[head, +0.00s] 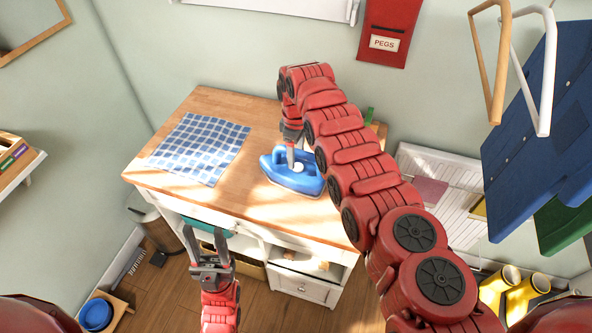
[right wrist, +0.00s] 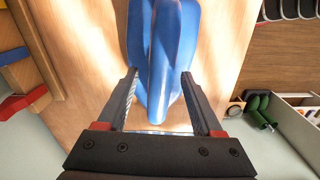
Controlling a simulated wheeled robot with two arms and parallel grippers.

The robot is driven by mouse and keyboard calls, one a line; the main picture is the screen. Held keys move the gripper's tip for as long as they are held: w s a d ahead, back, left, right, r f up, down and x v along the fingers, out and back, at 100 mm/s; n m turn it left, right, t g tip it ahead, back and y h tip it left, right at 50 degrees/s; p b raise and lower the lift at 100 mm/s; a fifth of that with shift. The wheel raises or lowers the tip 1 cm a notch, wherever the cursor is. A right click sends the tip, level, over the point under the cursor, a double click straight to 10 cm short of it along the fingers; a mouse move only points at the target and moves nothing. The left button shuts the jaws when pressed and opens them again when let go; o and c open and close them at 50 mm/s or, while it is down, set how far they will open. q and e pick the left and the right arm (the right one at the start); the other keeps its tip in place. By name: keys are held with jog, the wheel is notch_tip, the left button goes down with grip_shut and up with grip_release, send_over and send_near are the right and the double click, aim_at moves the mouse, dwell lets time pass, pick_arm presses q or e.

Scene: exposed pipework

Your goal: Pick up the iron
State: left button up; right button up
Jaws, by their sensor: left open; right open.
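The blue iron (head: 305,181) stands on the wooden top of the cabinet, right of the checked cloth. My right gripper (head: 291,160) reaches down over the iron from above. In the right wrist view the open fingers of my right gripper (right wrist: 160,95) sit on either side of the iron's blue handle (right wrist: 162,65), with a gap showing on each side. My left gripper (head: 203,235) is open and empty in front of the cabinet, left of the middle. My right arm hides part of the worktop to the right of the iron.
A blue checked cloth (head: 200,147) lies flat on the left of the wooden worktop (head: 225,190). The white cabinet has a drawer (head: 303,287) and open shelves below. Hangers and blue clothes (head: 540,120) hang at the right. Yellow boots (head: 520,292) stand on the floor.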

jog(key=shift+f+b, duration=0.2)
jog(key=shift+b, duration=0.15)
dwell(0.4)
grip_shut()
dwell(1.3)
